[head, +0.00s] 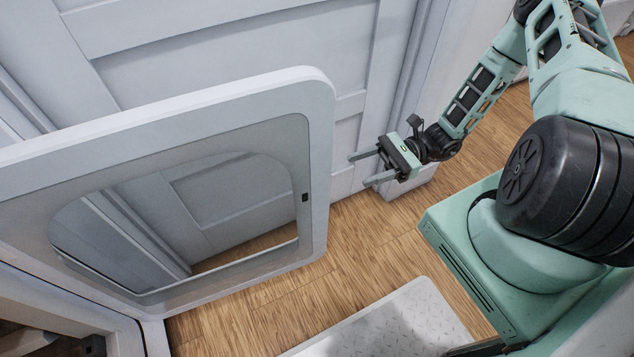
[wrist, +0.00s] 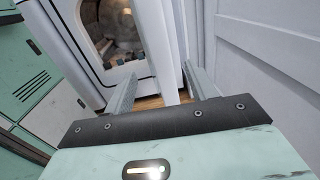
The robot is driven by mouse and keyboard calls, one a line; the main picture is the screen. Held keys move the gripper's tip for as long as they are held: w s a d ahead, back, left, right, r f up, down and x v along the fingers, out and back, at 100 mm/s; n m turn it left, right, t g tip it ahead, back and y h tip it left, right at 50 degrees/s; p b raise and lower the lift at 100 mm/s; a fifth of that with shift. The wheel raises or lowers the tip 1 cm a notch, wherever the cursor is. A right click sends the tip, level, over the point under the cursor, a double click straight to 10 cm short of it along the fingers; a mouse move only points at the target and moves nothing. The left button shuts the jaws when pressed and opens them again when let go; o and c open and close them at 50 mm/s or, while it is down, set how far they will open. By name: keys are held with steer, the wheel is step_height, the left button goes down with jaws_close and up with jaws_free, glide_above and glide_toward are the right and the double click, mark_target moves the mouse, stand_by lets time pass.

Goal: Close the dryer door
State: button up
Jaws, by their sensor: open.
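The dryer door (head: 318,165) stands wide open at the left of the head view, a white frame around a clear window, with a small dark latch piece near its free edge. My gripper (head: 358,171) is open and empty just right of that free edge, fingers pointing at it, with a small gap in the picture. In the wrist view, the door's edge (wrist: 158,40) shows as a white upright strip lined up between the two fingers of my gripper (wrist: 160,88). Whether they touch it I cannot tell.
A white panelled wall (head: 230,55) runs behind the door, and it fills the right of the wrist view (wrist: 265,50). The wooden floor (head: 370,235) is clear below the gripper. A light textured plate (head: 400,325) lies at the bottom.

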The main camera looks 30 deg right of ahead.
mark_target(318, 185)
steer(key=a, duration=0.8)
steer(key=w+a, duration=0.1)
steer(key=a, duration=0.3)
steer(key=shift+b, duration=0.3)
jaws_close()
steer(key=shift+s, duration=0.2)
